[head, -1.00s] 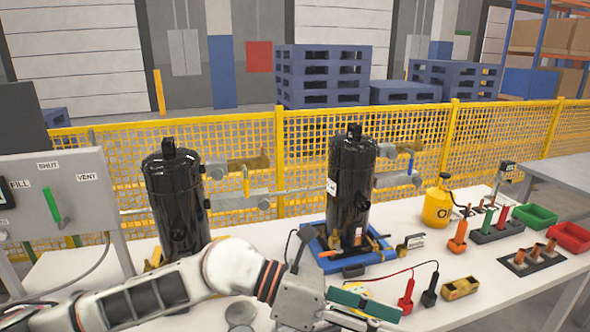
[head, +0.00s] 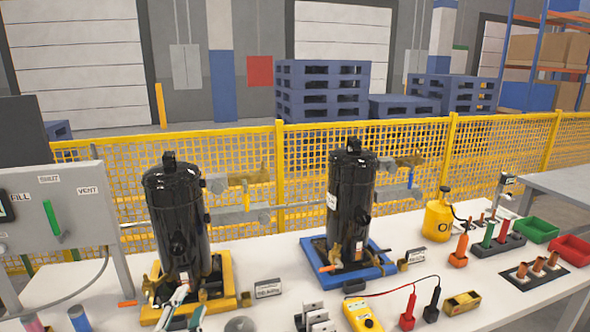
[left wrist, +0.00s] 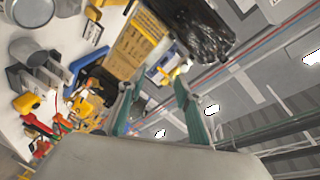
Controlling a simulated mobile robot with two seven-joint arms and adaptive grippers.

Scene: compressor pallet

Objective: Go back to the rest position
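My left gripper (head: 187,307) shows only by its fingertips at the bottom edge of the head view, in front of the left black compressor (head: 180,225). In the left wrist view its two teal-padded fingers (left wrist: 158,88) stand apart with nothing between them, so it is open and empty. The rest of my left arm is out of the head view. My right gripper is in neither view.
The left compressor stands on a yellow tray (head: 228,275), the right compressor (head: 350,200) on a blue tray (head: 378,270). A yellow meter (head: 362,315), probes, a yellow bottle (head: 438,218) and bins crowd the white table's right half. A grey panel (head: 62,215) stands left.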

